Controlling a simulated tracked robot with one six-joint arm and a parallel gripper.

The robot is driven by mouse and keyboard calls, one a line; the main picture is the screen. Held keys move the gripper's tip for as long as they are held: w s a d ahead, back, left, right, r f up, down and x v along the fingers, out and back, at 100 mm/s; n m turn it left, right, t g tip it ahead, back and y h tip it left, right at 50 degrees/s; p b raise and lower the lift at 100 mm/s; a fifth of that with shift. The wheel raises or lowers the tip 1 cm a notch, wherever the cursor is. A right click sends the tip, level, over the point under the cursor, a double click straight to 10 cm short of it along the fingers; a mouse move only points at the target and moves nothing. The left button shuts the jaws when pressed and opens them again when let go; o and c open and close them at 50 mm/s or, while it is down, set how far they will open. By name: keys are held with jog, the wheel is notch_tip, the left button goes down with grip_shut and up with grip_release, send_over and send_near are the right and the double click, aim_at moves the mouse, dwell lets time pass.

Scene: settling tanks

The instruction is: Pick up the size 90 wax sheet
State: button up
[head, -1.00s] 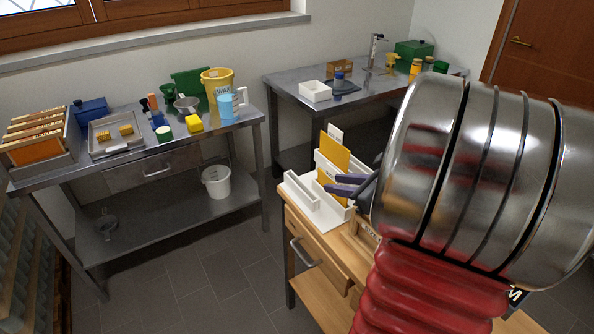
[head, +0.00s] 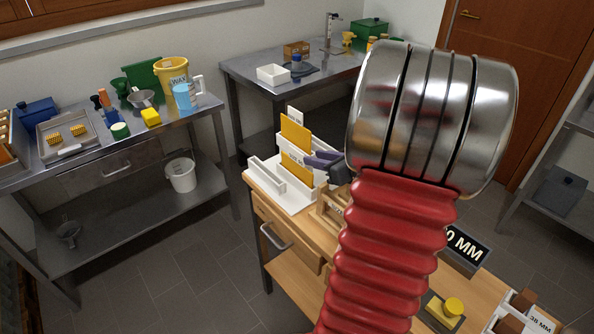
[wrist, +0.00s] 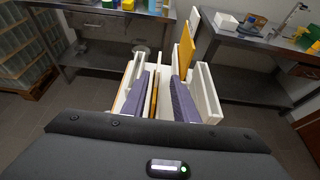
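A white slotted rack (head: 262,188) stands on the wooden bench. It holds yellow-orange wax sheets: a tall one (head: 295,134) at the back and a lower one (head: 296,165) in front. White labels show by them, but the size numbers are not clearly legible. My gripper (head: 325,160) is at the rack's right side in the head view, partly hidden by my arm. In the wrist view, my gripper (wrist: 162,76) has its two purple fingers apart over the slots. A thin orange sheet edge (wrist: 153,98) shows between them, and the tall sheet (wrist: 187,52) stands beyond the right finger.
A wooden holder (head: 331,207) stands close beside the rack. Steel tables (head: 110,160) with pots and tools stand behind. Floor is clear left of the bench.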

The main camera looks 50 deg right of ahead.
aim_at(296, 162)
jog(key=shift+x, duration=2.35)
jog(key=shift+w, duration=0.1)
jog(key=shift+x, duration=2.55)
jog(key=shift+a+f, duration=0.1)
jog(key=shift+c, duration=0.6)
grip_shut()
